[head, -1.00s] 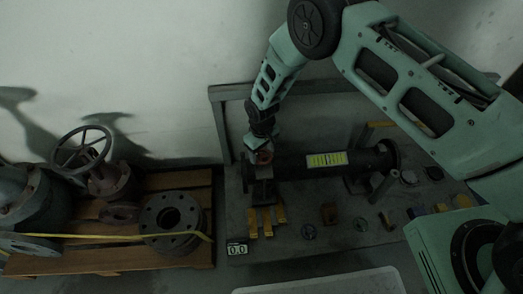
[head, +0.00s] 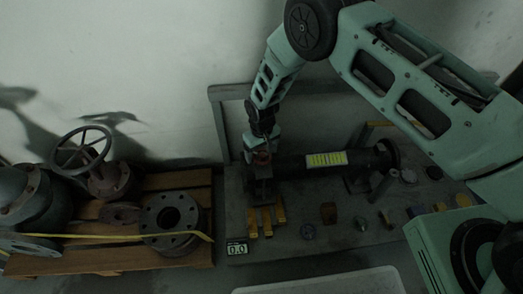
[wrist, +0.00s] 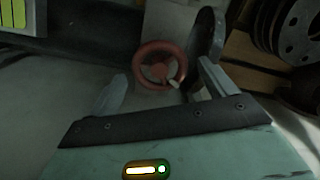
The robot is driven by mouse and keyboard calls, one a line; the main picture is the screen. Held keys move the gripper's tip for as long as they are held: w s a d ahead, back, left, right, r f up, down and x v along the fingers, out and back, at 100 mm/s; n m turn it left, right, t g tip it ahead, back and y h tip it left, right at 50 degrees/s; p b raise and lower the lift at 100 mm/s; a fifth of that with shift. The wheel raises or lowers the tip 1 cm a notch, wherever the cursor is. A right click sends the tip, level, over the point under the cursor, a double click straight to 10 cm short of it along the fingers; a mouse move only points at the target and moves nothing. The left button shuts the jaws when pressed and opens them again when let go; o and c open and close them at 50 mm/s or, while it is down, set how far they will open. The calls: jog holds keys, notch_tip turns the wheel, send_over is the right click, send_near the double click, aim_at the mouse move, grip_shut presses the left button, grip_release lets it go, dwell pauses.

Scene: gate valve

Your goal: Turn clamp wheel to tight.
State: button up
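The red clamp wheel (wrist: 160,65) shows whole in the wrist view, with a small pale mark on its lower right rim. In the head view a little of the wheel (head: 262,157) shows at the left end of the dark pipe, on top of the clamp (head: 262,190). My gripper (wrist: 163,72) is open, with one finger to the left of the wheel and one to the right. Both fingers look apart from the rim; their exact depth against it is unclear. In the head view my gripper (head: 262,147) is right above the wheel and partly hides it.
The dark pipe (head: 290,167) carries a yellow-green label (head: 326,159). A small display (head: 237,248) reads 0.0. Yellow pieces (head: 267,218) and several small parts lie on the bench (head: 290,249). A pallet (head: 190,262) with valves and a flange (head: 170,222) stands left.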

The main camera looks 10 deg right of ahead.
notch_tip(320, 180, up, 17)
jog(key=p, duration=0.3)
jog(key=shift+r+p, duration=0.2)
jog(key=shift+p, duration=0.15)
dwell(0.5)
notch_tip(320, 180, up, 8)
send_over(262, 155)
jog(key=s+a, duration=0.1)
jog(key=s, duration=0.3)
jog(key=s+r+n+y, duration=0.1)
jog(key=s+r, duration=0.8)
jog(key=s+d+r+n, duration=0.1)
jog(key=s+d+r, duration=0.3)
jog(key=s, duration=0.5)
jog(key=s+d+r, duration=0.3)
jog(key=s+d, duration=0.2)
jog(key=s, duration=0.3)
notch_tip(262, 155, up, 22)
jog(key=p, duration=2.2)
jog(key=shift+s+r, duration=0.25)
